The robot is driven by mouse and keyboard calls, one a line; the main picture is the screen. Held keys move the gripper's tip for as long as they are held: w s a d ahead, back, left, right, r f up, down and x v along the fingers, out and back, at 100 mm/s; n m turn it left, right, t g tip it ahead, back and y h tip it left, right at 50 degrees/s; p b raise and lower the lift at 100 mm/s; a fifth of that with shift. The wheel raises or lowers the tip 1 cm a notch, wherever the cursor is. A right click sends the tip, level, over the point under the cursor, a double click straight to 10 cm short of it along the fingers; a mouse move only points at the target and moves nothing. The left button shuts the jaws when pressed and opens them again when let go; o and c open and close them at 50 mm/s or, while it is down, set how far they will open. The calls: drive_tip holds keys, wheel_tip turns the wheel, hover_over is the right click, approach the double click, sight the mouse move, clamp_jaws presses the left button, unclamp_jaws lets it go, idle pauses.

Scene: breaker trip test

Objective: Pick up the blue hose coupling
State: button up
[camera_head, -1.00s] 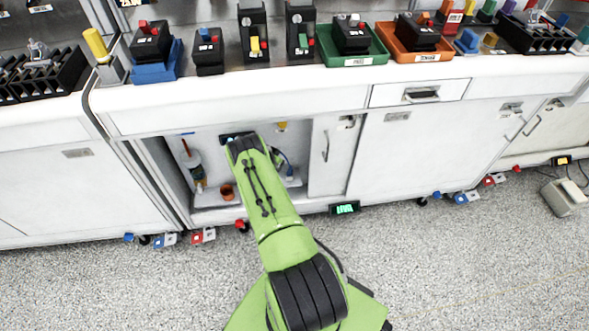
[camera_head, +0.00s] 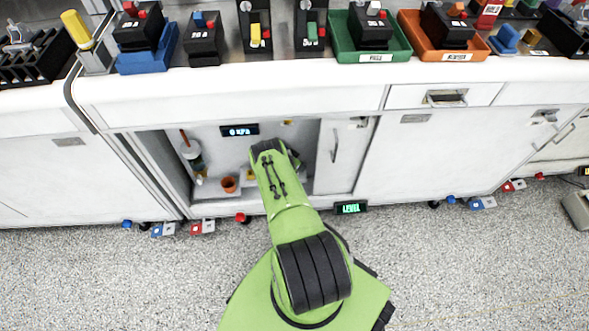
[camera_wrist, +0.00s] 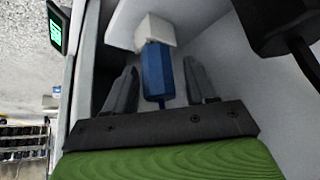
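The blue hose coupling (camera_wrist: 157,68) shows in the wrist view, joined at its top to a white block (camera_wrist: 155,32). My gripper (camera_wrist: 160,88) is open, with one dark finger on each side of the coupling's lower end. Gaps show between the coupling and both fingers, so it is not held. In the head view my green arm (camera_head: 283,190) reaches into the open cabinet bay below the counter. There the arm hides the coupling and the gripper.
The bay holds an orange cup (camera_head: 229,184), a bottle-like item (camera_head: 193,155) and a display (camera_head: 239,130). A cabinet door (camera_head: 337,155) stands just right of the arm. A dark cylindrical part (camera_wrist: 272,22) is close at upper right in the wrist view. Breakers and trays line the counter.

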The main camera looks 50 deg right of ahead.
drive_tip(key=c, duration=0.9)
drive_tip(key=shift+r, duration=0.1)
